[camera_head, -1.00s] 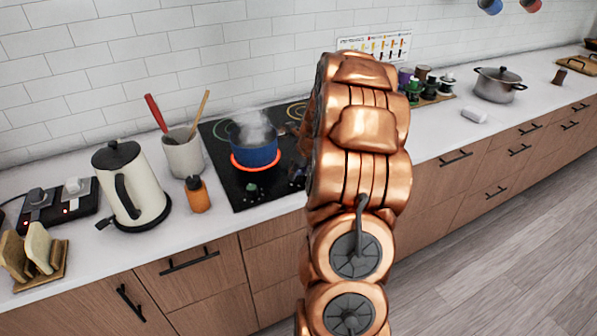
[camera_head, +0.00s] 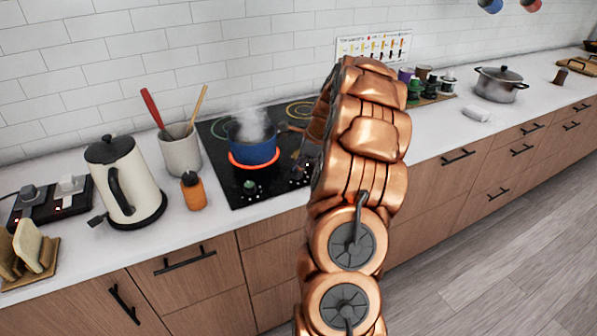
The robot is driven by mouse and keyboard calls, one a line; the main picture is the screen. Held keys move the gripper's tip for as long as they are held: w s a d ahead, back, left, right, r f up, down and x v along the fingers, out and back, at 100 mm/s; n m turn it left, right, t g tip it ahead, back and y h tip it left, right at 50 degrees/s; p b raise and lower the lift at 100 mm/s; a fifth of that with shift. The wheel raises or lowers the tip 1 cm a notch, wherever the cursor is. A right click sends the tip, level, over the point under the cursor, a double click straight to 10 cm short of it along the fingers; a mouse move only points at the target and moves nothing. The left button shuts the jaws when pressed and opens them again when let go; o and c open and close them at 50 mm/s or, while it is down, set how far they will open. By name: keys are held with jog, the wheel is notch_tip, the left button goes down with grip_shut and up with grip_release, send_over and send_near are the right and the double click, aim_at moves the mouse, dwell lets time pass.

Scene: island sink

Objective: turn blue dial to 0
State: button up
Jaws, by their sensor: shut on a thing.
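The black cooktop (camera_head: 222,178) is set in the counter. A dark green dial (camera_head: 250,187) stands at its front edge. My copper arm (camera_head: 360,150) rises across the middle of the view and covers the cooktop's right side. Only a small dark part of my gripper (camera_head: 304,166) shows, at the cooktop's front right corner beside the arm. It is shut on what seems to be a dial there. The dial's colour and setting are hidden, and I cannot make out a blue dial. A blue pot (camera_head: 253,152) steams on a glowing red burner.
An orange-brown bottle (camera_head: 193,191), a utensil crock (camera_head: 181,152) and a cream kettle (camera_head: 124,185) stand left of the cooktop. Small jars (camera_head: 414,90) and a grey pot (camera_head: 498,88) stand to the right. The counter's front edge right of my arm is clear.

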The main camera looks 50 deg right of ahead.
jog(key=n+g+y+b, duration=0.1)
jog(key=n, duration=0.3)
jog(key=shift+w+f+b, duration=0.1)
jog(key=shift+f+b, duration=0.05)
jog(key=shift+b, duration=0.15)
jog(key=shift+n+g+y+b, duration=0.4)
jog(key=shift+n+g, duration=0.3)
jog(key=shift+n, duration=0.9)
jog(key=o, duration=1.2)
jog(key=shift+c, duration=0.2)
jog(key=shift+d+r, duration=0.1)
jog(key=shift+r, duration=0.2)
jog(key=shift+v, duration=3.1)
jog(key=shift+d+r, duration=0.15)
jog(key=shift+r, duration=0.3)
